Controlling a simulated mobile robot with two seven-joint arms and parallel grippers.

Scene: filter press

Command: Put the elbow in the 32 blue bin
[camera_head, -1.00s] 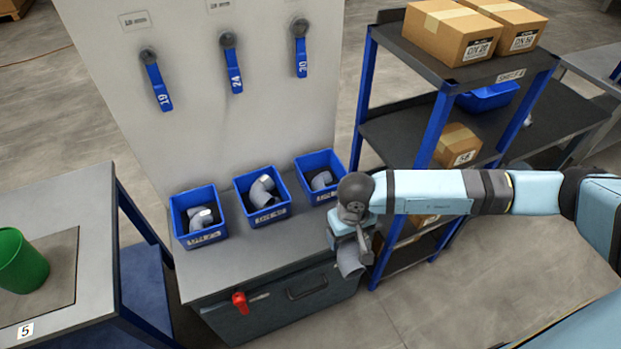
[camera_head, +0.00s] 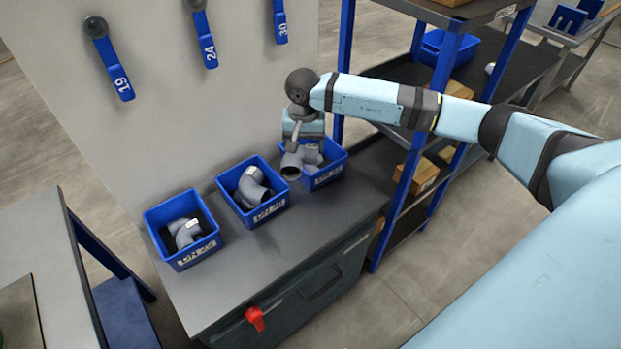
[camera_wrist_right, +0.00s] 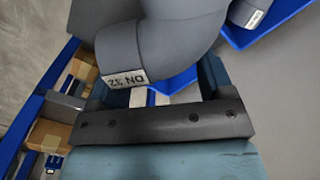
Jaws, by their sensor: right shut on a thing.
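My right gripper (camera_head: 296,140) is shut on a grey pipe elbow (camera_head: 290,166), whose tag reads DN 32 in the right wrist view (camera_wrist_right: 165,45). The held elbow is above the counter, over or just at the near left of the right-hand blue bin (camera_head: 330,176). That bin is partly hidden by the gripper and elbow, with some grey showing inside. A middle blue bin (camera_head: 266,210) and a left blue bin (camera_head: 193,254) each hold grey elbow fittings. The bin labels are too small to read surely. My left gripper is out of view.
The bins stand on a grey counter (camera_head: 300,240) against an upright panel (camera_head: 150,140) with blue-handled valves. A blue-posted shelf (camera_head: 347,70) with boxes stands close on the right. Free counter lies in front of the bins.

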